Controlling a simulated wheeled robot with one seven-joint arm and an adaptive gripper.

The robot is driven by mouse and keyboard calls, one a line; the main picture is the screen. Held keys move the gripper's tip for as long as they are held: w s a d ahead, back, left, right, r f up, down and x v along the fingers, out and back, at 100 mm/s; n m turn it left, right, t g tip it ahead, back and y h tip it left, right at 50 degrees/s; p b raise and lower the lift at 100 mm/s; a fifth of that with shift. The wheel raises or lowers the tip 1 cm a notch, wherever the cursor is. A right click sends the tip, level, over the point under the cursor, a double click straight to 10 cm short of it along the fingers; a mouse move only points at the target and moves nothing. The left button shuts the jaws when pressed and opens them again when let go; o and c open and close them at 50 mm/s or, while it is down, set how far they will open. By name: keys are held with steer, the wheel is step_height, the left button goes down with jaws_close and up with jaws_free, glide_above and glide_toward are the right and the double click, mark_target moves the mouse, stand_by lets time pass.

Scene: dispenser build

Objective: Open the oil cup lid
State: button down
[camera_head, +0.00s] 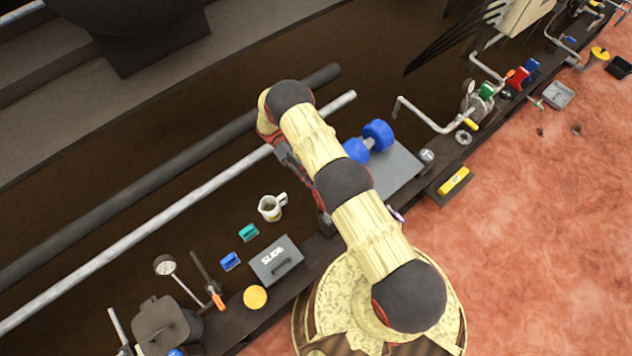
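No part in view is clearly marked as the oil cup, so I cannot tell which lid is its lid. A dark grey lidded vessel (163,322) stands at the lower left end of the bench and its lid looks shut. A grey box (277,262) with white lettering and a dark handle on top sits to its right. My gripper (291,162) is mostly hidden behind my own bent arm, above the middle of the bench and well apart from the vessel. Its fingers cannot be made out, so I cannot tell whether it is open.
A white jug (271,207), a round gauge (165,265) and a yellow disc (255,297) stand near the grey box. Blue dumbbell-shaped knobs (369,141) sit on a grey plate (399,168). A long pale pipe (180,205) runs behind.

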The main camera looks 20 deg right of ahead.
steer(key=shift+f, duration=0.1)
stand_by(0.3)
steer(key=c, duration=1.7)
jaws_free()
steer(key=shift+r, duration=0.2)
